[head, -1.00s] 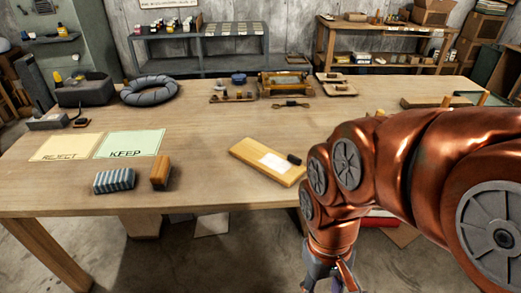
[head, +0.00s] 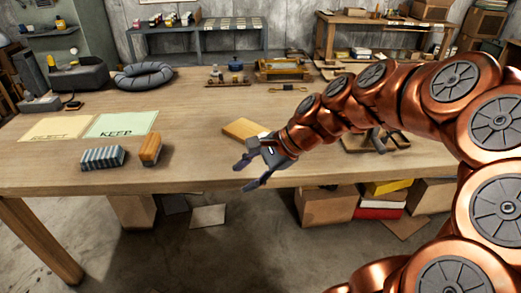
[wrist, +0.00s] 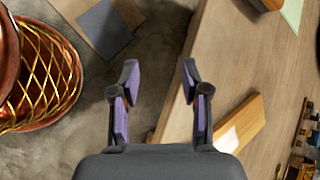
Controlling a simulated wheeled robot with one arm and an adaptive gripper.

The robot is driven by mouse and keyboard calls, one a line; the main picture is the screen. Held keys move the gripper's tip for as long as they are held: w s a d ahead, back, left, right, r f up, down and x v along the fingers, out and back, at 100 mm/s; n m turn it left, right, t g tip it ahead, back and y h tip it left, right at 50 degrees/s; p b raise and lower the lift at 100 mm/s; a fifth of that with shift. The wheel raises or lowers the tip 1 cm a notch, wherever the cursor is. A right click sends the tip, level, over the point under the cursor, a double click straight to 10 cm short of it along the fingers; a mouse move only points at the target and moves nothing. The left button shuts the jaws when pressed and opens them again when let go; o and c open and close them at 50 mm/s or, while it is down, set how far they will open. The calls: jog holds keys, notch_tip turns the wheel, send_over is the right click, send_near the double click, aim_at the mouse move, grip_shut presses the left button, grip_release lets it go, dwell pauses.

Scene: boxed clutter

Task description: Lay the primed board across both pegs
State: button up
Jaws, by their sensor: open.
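A yellow-brown wooden board with a pale patch, which looks like the primed board (head: 240,128), lies flat on the table near its front edge. My arm hides its right part in the head view. In the wrist view the board (wrist: 246,122) lies right of the fingers, its white patch at the lower end. My gripper (head: 242,176) is open and empty, over the table's front edge, nearer the camera than the board and apart from it. In the wrist view my gripper (wrist: 159,68) has floor and table edge between its fingers. The pegs cannot be made out clearly; my arm covers much of the right side.
A striped block (head: 102,158) and a brown block (head: 151,150) sit at the front left, before the REJECT card (head: 60,127) and KEEP card (head: 122,124). A grey ring (head: 145,77) and small tools stand at the back. Boxes (head: 327,206) are under the table.

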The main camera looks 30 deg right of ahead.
jog(key=w+d+m+t, duration=0.1)
jog(key=d+m, duration=0.1)
jog(key=d, duration=0.1)
jog(key=w+d+m+t+b, duration=0.1)
jog(key=w+d+m, duration=0.1)
jog(key=d, duration=0.2)
jog(key=w+d+f+m+t+b, duration=0.1)
jog(key=w+d+m, duration=0.1)
jog(key=d+m, duration=0.1)
jog(key=shift+w+d+t, duration=0.1)
jog(key=shift+d+t, duration=0.3)
jog(key=d+m+t, duration=0.1)
jog(key=d+m, duration=0.1)
jog(key=d, duration=0.2)
jog(key=d+f+m+t+h+b, duration=0.1)
jog(key=d+m, duration=0.2)
jog(key=d, duration=0.2)
jog(key=w+d+m+t+h+b, duration=0.1)
jog(key=d+m+t, duration=0.1)
jog(key=d, duration=0.3)
jog(key=shift+d+f+m, duration=0.15)
jog(key=shift+f+m, duration=0.05)
jog(key=shift+m, duration=0.4)
jog(key=shift+r+b+x, duration=0.1)
jog(key=shift+b+x, duration=0.4)
jog(key=shift+x, duration=1.35)
jog(key=shift+r+b+x, duration=0.15)
jog(key=shift+b+x, duration=0.35)
jog(key=shift+x, duration=1.4)
jog(key=shift+c, duration=0.3)
